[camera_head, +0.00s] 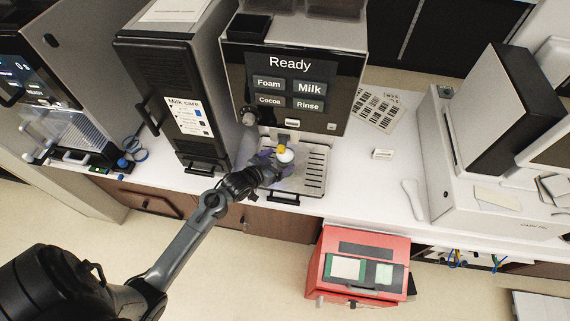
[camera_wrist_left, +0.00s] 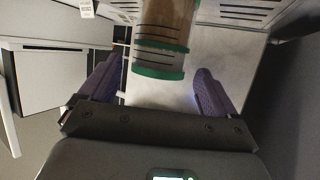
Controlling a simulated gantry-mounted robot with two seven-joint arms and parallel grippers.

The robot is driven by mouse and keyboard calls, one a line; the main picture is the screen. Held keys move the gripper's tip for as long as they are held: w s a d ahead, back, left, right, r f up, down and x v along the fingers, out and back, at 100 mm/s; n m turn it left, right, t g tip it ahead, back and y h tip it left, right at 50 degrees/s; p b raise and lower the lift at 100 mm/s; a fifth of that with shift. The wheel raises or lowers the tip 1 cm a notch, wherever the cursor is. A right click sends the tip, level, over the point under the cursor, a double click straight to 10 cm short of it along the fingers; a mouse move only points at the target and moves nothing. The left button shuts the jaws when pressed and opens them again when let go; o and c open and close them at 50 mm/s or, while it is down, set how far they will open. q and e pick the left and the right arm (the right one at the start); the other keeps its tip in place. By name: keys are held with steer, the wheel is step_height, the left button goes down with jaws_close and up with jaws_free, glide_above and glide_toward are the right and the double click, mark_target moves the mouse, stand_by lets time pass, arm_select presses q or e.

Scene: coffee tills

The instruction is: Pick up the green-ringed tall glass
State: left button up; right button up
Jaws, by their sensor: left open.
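The green-ringed tall glass (camera_wrist_left: 165,35) shows at the top middle of the left wrist view. It is clear, with a brown tint and green bands, and its upper part is cut off by the frame edge. My left gripper (camera_wrist_left: 152,88) is open, with a purple finger on each side of the glass's line and a visible gap to each. I cannot tell how deep the glass sits between them. In the head view my left gripper (camera_head: 276,162) is at the coffee machine's drip tray, by a small white round top with yellow beside it. The glass is not clearly seen there. My right gripper is not in view.
The coffee machine (camera_head: 297,85) with a "Ready" screen stands behind the slotted drip tray (camera_head: 314,172). A black "Milk care" unit (camera_head: 160,95) stands close on the left. A red box (camera_head: 358,262) is in front of the counter.

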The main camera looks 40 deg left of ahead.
mark_target(291, 153)
arm_select(q)
steer(key=shift+x, duration=2.1)
steer(key=shift+c, duration=0.3)
steer(key=c, duration=1.2)
steer(key=shift+c, duration=0.7)
steer(key=shift+r, duration=0.15)
